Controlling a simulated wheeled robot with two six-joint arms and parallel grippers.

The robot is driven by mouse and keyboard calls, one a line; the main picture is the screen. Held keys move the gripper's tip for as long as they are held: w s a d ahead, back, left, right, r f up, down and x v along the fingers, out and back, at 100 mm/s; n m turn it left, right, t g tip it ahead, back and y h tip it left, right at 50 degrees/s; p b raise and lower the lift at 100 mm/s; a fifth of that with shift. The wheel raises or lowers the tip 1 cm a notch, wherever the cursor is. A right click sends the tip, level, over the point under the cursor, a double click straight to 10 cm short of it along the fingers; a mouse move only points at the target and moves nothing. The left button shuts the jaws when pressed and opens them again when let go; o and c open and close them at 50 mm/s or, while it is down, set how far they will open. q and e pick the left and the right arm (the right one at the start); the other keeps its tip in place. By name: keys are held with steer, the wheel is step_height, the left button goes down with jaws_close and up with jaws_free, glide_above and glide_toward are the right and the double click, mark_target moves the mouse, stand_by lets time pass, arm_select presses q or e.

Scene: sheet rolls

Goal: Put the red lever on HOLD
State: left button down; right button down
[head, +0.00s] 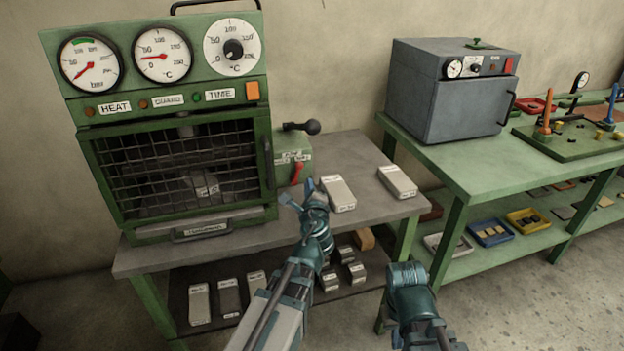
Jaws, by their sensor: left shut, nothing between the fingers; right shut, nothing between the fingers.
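The red lever (297,173) is on the front of a small green box (284,169) at the right side of the green oven (178,218). It stands near upright, its top leaning slightly right. Small white labels sit above and beside it, too small to read, so I cannot tell which one says HOLD. My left gripper (308,188) is shut and empty, just below and right of the lever in the picture. I cannot tell if they touch. My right gripper (405,273) is lower right, in front of the bench, apart from the lever; its fingers are hard to make out.
A black-knobbed handle (312,127) juts out above the lever. Two pale labelled blocks (338,193) (397,181) lie on the grey bench top (360,155) to the right. Several blocks lie on the shelf below. A grey box oven (447,92) stands on the green table.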

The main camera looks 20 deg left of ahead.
arm_select(q)
steer(key=shift+v, duration=1.1)
steer(key=shift+f, duration=0.1)
arm_select(e)
steer(key=shift+s+d, duration=0.15)
steer(key=shift+d, duration=0.2)
arm_select(q)
steer(key=shift+w, duration=0.1)
